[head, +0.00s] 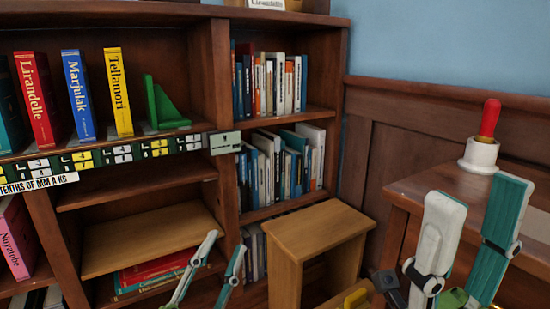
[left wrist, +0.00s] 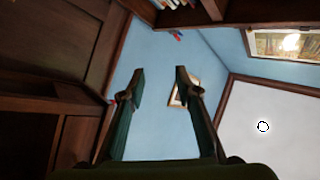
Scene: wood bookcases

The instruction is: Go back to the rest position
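My left gripper (head: 226,241) is at the lower middle of the head view, in front of the lower bookcase shelves. Its two fingers are apart with nothing between them. The left wrist view shows the same open, empty fingers (left wrist: 160,78) against a blue wall. My right gripper (head: 480,188) is large at the lower right of the head view, in front of the wooden desk. Its fingers point up and stand apart, with nothing seen held between them.
A red book (head: 36,99), blue book (head: 78,96), yellow book (head: 118,92) and green bookend (head: 162,106) stand on the upper left shelf. A wooden stool (head: 318,232) stands between my grippers. A red-handled object in a white holder (head: 479,155) sits on the desk (head: 425,185).

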